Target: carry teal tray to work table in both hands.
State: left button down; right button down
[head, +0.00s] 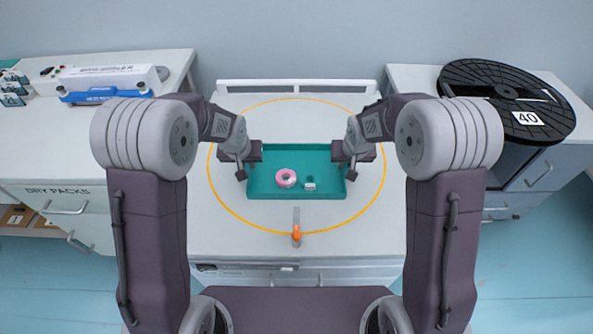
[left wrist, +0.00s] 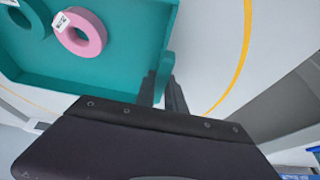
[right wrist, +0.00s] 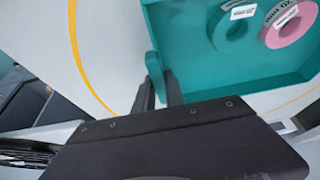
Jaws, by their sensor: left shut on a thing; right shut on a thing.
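The teal tray (head: 296,154) is at the work table (head: 295,238), inside the orange ring marked on its top. The left wrist view shows my left fingers (left wrist: 163,92) pinching a tab on the tray wall. The right wrist view shows my right fingers (right wrist: 158,90) doing the same. I cannot tell whether the tray's underside touches the table.
An orange-handled tool (head: 296,234) lies near the ring's front edge. A left counter (head: 60,140) holds a blue and white sealer (head: 105,83). On the right, a large black reel (head: 490,80) labelled 40 lies on a grey cabinet (head: 550,168).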

jog(key=shift+r, duration=0.1)
dwell(0.8)
